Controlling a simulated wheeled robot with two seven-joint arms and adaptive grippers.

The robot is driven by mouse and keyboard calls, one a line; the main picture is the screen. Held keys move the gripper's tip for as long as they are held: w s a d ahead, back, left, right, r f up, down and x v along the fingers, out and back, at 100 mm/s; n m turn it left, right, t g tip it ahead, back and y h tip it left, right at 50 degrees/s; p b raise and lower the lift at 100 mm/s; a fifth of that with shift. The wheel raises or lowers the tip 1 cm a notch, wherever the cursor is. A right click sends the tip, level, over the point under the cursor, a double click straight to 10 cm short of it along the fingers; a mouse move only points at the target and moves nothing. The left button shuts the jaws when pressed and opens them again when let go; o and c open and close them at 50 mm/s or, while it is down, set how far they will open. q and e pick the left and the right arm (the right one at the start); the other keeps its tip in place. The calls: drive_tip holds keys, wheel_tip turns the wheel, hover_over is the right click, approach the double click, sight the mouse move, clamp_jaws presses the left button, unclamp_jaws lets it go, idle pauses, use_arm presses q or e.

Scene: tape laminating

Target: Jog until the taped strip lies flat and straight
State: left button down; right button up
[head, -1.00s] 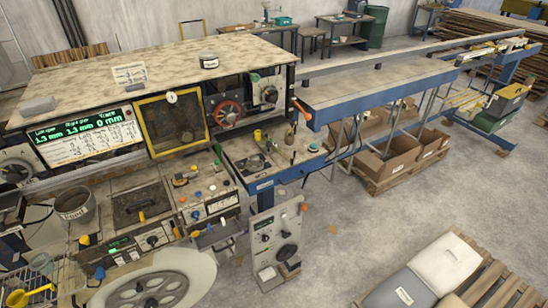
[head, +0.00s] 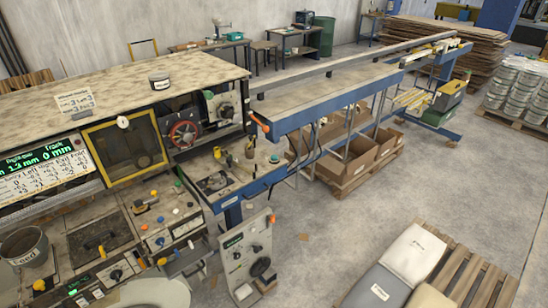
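The laminating machine fills the left side of the head view. Its green-lit display (head: 40,160) reads "Track 0 mm" and about 1.3 mm in the part that shows; its left part is cut off. A yellow-framed window (head: 124,148) sits right of the display, with a red handwheel (head: 183,134) beyond it. A control panel (head: 168,222) with several coloured knobs lies below the window. The long blue-edged outfeed table (head: 335,98) runs to the back right. I cannot make out a taped strip on it. Neither of my grippers is in view.
A grey bucket (head: 24,246) stands at the lower left. Cardboard boxes (head: 350,156) sit on a pallet under the outfeed table. White and grey sacks (head: 408,262) lie on a pallet at the lower right. The concrete floor (head: 430,180) between is clear.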

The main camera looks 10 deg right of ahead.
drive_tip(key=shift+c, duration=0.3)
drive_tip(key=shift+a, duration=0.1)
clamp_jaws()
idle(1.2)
